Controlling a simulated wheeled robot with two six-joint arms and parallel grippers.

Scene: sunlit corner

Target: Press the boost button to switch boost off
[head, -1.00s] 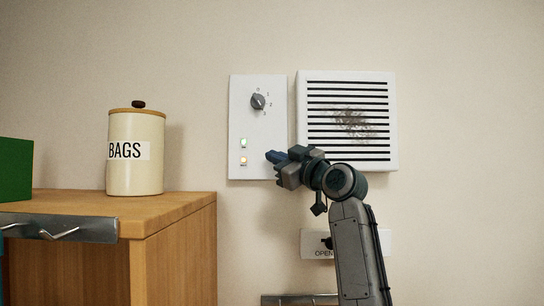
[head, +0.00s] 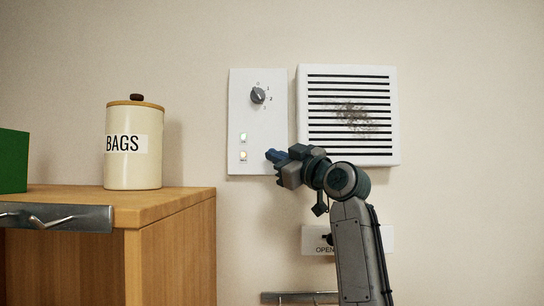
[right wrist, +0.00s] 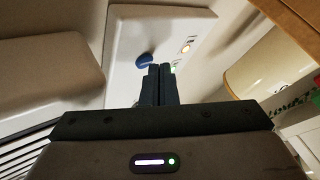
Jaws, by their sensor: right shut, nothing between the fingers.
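A white control panel (head: 243,110) with a grey rotary knob (head: 258,96) is on the wall. Its upper lamp (head: 243,137) and lower lamp (head: 243,156) sit on the left side. My right gripper (head: 272,155) is shut and empty at the panel's lower right. Its fingertips (right wrist: 160,69) appear beside the blue button; contact cannot be told. My left gripper is not in view.
A slatted vent (head: 348,150) with a dark smudge is right of the panel. A small "OPEN" plate (head: 312,240) is below, partly behind my arm. A wooden cabinet (head: 170,245) at left bears a cream "BAGS" jar (head: 133,172) and a green box (head: 12,160).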

